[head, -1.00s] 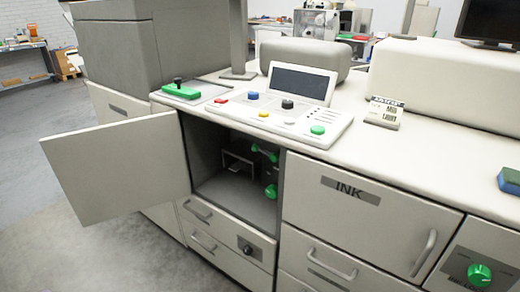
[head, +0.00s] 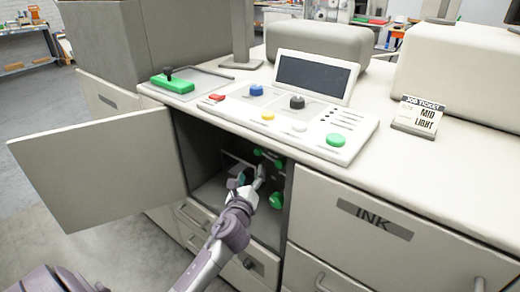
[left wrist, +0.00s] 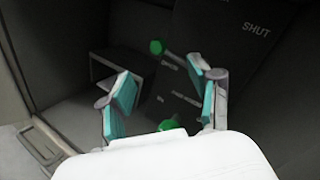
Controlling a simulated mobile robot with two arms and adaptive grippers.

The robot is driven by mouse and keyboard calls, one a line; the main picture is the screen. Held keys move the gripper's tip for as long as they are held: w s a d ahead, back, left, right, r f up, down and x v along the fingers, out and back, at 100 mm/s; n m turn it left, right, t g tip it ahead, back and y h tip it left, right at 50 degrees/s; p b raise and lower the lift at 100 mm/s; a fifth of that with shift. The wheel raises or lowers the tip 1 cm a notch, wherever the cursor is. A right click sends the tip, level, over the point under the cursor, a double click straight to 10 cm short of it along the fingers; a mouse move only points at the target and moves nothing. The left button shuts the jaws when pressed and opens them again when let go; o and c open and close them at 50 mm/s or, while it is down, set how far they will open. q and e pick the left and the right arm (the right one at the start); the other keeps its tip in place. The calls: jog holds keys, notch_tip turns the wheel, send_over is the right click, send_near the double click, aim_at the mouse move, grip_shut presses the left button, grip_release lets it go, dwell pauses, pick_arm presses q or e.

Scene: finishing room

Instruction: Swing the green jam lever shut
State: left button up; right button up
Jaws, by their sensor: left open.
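The green jam lever (head: 268,155) is inside the open cabinet, high on its dark inner wall. In the left wrist view its green ball end (left wrist: 157,47) shows just beyond the fingers, with a rod running right, partly behind the right finger. A second green knob (head: 276,200) sits lower on that wall; it also shows in the left wrist view (left wrist: 168,124), partly hidden by my gripper's body. Printed words, SHUT (left wrist: 256,30) among them, mark the dark panel. My left gripper (head: 249,180) reaches into the cabinet, open and empty, its teal pads apart (left wrist: 165,92). My right gripper is out of view.
The cabinet door (head: 95,168) stands wide open at left. A black bracket-like box (left wrist: 118,70) is inside the cabinet, left of the fingers. The control console (head: 285,110) and counter overhang above the opening. Drawers lie below, and the INK door (head: 340,235) is at right.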

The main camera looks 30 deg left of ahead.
aim_at(258, 155)
pick_arm(q)
jog(key=x, duration=1.3)
jog(key=shift+b, duration=0.4)
grip_shut()
jog(key=shift+f, duration=0.15)
